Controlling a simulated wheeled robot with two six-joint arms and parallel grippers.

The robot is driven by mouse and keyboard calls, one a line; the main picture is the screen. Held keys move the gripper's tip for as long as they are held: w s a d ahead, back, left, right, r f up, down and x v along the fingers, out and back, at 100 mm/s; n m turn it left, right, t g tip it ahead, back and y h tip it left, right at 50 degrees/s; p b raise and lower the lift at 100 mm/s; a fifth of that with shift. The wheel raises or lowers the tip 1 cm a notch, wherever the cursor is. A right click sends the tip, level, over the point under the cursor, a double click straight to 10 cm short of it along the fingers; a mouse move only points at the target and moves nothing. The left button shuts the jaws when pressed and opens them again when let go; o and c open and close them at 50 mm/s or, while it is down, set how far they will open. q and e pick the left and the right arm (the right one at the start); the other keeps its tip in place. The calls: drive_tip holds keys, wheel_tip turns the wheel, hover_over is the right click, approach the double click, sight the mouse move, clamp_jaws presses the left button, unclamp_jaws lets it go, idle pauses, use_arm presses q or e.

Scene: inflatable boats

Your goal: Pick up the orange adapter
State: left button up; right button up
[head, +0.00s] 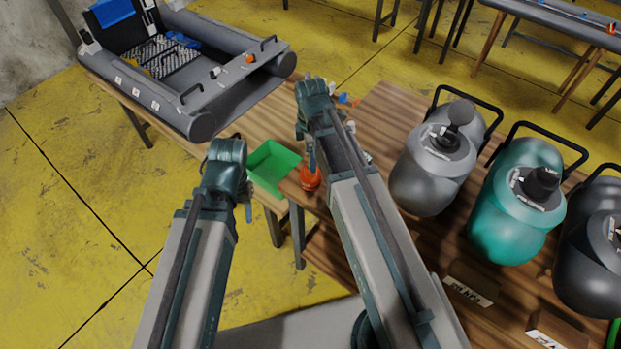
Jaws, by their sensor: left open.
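An orange piece that looks like the orange adapter (310,179) stands on the wooden table beside the green tray (274,163). Its upper part is close to my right arm. My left gripper (246,208) points down at the left of the tray, apart from the orange piece; it is open and small in the view. My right gripper (311,156) shows only in part beside its own arm, just above the orange piece in the picture. Whether it touches the piece, or is open, I cannot tell.
Small blue and orange parts (344,99) lie behind my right wrist. A grey inflatable boat (212,86) lies on the table at the back left. Grey (428,170) and teal (514,205) pump-like tanks with black handles stand at the right. Yellow floor (80,230) is clear at the left.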

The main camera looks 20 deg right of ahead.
wheel_tip(320, 180, down, 5)
drive_tip(key=b, duration=0.5)
drive_tip(key=shift+w+f, duration=0.15)
drive_tip(key=shift+f, duration=0.05)
drive_tip(key=shift+r, duration=0.1)
drive_tip(key=shift+c, duration=0.4)
clamp_jaws()
